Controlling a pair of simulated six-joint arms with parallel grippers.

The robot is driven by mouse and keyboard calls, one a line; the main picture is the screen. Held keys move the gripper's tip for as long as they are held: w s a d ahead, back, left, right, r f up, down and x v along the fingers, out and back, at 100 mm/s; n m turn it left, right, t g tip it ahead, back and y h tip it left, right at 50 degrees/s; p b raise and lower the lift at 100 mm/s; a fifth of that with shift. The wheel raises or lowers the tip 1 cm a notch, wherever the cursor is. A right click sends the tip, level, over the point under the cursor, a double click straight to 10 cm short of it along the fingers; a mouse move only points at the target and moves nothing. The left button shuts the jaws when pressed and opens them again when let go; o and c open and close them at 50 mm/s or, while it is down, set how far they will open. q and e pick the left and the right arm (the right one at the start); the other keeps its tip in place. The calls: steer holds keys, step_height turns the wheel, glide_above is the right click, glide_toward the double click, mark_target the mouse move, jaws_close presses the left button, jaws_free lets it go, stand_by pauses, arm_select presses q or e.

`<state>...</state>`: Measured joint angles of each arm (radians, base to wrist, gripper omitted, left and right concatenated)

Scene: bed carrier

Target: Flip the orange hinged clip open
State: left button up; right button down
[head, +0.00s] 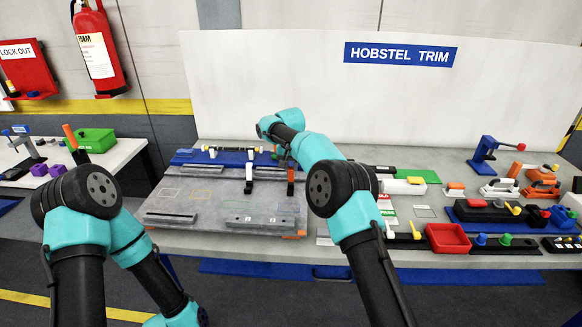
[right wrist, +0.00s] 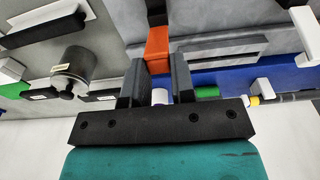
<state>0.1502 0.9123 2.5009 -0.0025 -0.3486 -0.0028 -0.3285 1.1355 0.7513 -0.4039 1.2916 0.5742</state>
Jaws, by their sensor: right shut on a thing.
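The orange hinged clip (right wrist: 158,47) shows in the right wrist view as an orange block with a dark part above it, on the grey fixture plate. My right gripper (right wrist: 157,62) has its two dark fingers on either side of the orange block and is shut on it. In the head view the right gripper (head: 284,158) is at the far middle of the fixture plate (head: 190,200), partly hidden by my own arm. Whether the clip's hinged part stands up or lies flat is hard to tell. My left arm folds down at the lower left, and its gripper does not show.
A rod (head: 232,149) lies across white supports at the plate's back. A red tray (head: 447,238), blue clamp (head: 486,152) and several small parts crowd the bench at right. A side table at left holds a green case (head: 95,139). The plate's front middle is fairly clear.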

steer(key=shift+w, duration=0.3)
steer(key=shift+g, duration=0.5)
steer(key=shift+s, duration=0.1)
steer(key=c, duration=1)
jaws_free()
steer(key=shift+o, duration=0.2)
steer(key=shift+d, duration=0.1)
